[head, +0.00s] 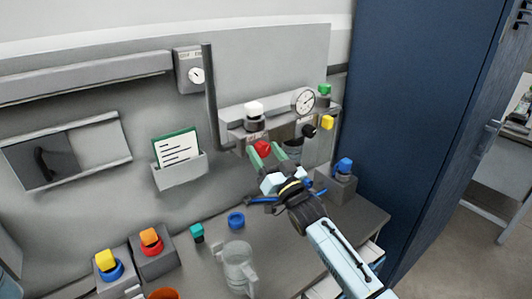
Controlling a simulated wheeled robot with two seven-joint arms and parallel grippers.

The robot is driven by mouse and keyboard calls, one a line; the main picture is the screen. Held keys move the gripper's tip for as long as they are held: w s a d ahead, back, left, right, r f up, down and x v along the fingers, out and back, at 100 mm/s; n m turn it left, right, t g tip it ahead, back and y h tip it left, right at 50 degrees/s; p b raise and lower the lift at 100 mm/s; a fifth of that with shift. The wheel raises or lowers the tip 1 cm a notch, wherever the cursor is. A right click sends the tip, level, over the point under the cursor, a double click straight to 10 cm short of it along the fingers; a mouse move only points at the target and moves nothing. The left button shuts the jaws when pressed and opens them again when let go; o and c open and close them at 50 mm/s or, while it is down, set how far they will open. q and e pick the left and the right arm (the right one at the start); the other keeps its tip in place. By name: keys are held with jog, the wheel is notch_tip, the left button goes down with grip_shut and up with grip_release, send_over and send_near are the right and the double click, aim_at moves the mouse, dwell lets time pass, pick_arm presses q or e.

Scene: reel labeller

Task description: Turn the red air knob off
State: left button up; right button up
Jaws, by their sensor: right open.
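The red air knob (262,148) sits low on the front of the grey air unit on the wall panel, below a white-topped knob (254,110). My right gripper (267,154) is open, with its two green fingertips right at the red knob, one on its lower left and one to its right. I cannot tell whether the fingers touch it. The fingers and wrist hide part of the air unit. The knob's turn position is too small to read. My left gripper is not in view.
A round gauge (304,101), a yellow knob (327,122) and a green knob (324,90) are close to the right. A blue knob (344,166) stands on a box by the dark blue cabinet (415,110).

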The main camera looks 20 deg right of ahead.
jog(key=c, duration=1)
jog(key=shift+n, duration=0.4)
jog(key=n+y, duration=0.1)
jog(key=n, duration=0.1)
jog(key=n+g+y+b, duration=0.1)
jog(key=n+y, duration=0.1)
jog(key=n, duration=0.1)
jog(key=shift+d+f, duration=0.1)
jog(key=n+g+y, duration=0.1)
jog(key=n, duration=0.2)
jog(key=n+g+y, duration=0.1)
jog(key=n, duration=0.2)
jog(key=shift+n+y, duration=0.3)
jog(key=shift+y, duration=0.1)
jog(key=n+g, duration=0.1)
jog(key=n, duration=0.2)
jog(key=n+g+y, duration=0.1)
jog(key=n, duration=0.1)
jog(key=shift+d+r+n+p, duration=0.1)
jog(key=shift+r+n+p, duration=0.1)
jog(key=shift+n+p, duration=0.2)
jog(key=n+g+p, duration=0.2)
jog(key=n, duration=0.3)
jog(key=shift+n+g+p, duration=0.3)
jog(key=shift+n, duration=0.1)
